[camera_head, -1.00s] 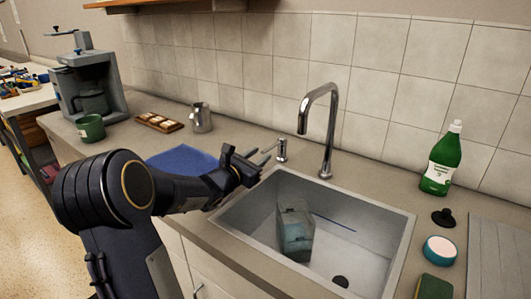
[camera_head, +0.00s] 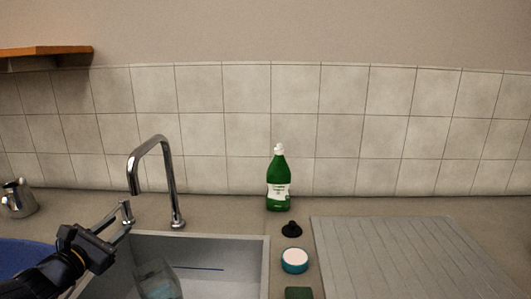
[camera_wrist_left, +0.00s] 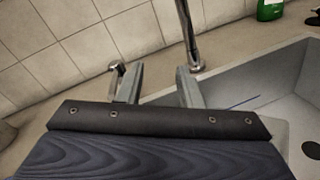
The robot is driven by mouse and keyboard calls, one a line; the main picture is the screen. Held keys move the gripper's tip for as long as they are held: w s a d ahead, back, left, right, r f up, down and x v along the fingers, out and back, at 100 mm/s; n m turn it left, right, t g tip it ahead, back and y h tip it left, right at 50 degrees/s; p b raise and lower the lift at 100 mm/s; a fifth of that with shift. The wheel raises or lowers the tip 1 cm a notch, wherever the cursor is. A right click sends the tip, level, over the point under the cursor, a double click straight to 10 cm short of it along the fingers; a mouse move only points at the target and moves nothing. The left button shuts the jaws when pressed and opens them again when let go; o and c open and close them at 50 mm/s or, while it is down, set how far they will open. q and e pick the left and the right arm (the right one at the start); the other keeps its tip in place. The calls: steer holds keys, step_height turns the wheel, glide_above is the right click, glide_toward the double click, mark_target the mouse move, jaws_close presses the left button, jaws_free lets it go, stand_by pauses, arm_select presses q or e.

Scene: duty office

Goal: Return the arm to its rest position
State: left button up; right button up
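My left gripper (camera_head: 117,228) is at the lower left of the head view, above the left rim of the sink (camera_head: 253,240). In the left wrist view its two fingers (camera_wrist_left: 158,86) stand apart with nothing between them, so it is open and empty. Past the fingers, the soap dispenser and the base of the tap show there. My right arm and gripper are in no view.
The curved tap (camera_head: 165,170) rises behind the sink, close to my left gripper. A grey-blue translucent container (camera_head: 157,281) is in the sink. A green bottle (camera_head: 278,185), black stopper (camera_head: 291,230), round teal-rimmed tub (camera_head: 294,261) and ribbed drainboard (camera_head: 405,260) are to the right.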

arm_select(q)
steer(key=s+d+r+m+g+h+p, duration=0.2)
steer(key=s+d+m+g+h+p, duration=0.15)
steer(key=s+d+m, duration=0.55)
steer(key=s+d+r+m+g+h+p, duration=0.25)
steer(key=s+d+m+g, duration=0.2)
steer(key=d+m, duration=0.5)
steer(key=s+d+f+m+g+y+p, duration=0.1)
steer(key=s+f+m+g+y+p, duration=0.2)
steer(key=s, duration=1.1)
step_height(320, 180, down, 3)
steer(key=m+y, duration=0.1)
steer(key=m, duration=0.5)
steer(key=shift+d+g+y, duration=0.25)
steer(key=shift+g+y, duration=0.05)
steer(key=shift+g, duration=0.1)
